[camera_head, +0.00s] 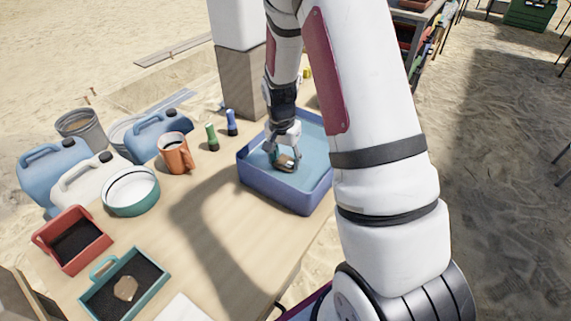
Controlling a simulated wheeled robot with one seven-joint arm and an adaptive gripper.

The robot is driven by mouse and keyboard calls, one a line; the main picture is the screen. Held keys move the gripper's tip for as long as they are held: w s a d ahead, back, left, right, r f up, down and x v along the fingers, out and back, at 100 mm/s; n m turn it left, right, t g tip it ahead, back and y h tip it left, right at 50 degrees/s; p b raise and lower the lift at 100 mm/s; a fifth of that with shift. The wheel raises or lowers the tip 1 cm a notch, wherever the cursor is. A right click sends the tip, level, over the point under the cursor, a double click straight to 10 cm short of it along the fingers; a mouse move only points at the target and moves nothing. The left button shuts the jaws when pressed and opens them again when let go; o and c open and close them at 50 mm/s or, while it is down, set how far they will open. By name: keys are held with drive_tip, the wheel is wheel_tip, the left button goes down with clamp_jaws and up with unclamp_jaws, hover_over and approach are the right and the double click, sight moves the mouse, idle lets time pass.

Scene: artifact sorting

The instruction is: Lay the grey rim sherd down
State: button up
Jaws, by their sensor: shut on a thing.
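My gripper (283,158) points down inside the blue-walled basin (277,192) at the right end of the table. It is shut on a small brownish-grey sherd (286,164), which I take to be the grey rim sherd. The sherd is small in the picture, and I cannot tell whether it touches the water or the basin floor. My arm hides the right part of the basin. A teal tray (163,279) with dark filling stands at the table's front left and holds a tan sherd (126,288).
A red tray (47,244) stands behind the teal tray. A white-and-green bowl (131,191), an orange mug (176,153), green and blue bottles (212,137) and jerrycans (90,180) line the back. The wooden table's middle (215,230) is clear. A white sheet (181,309) lies at the front.

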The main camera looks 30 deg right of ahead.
drive_tip(key=shift+f, duration=1.25)
drive_tip(key=shift+f, duration=0.15)
drive_tip(key=o, duration=1.1)
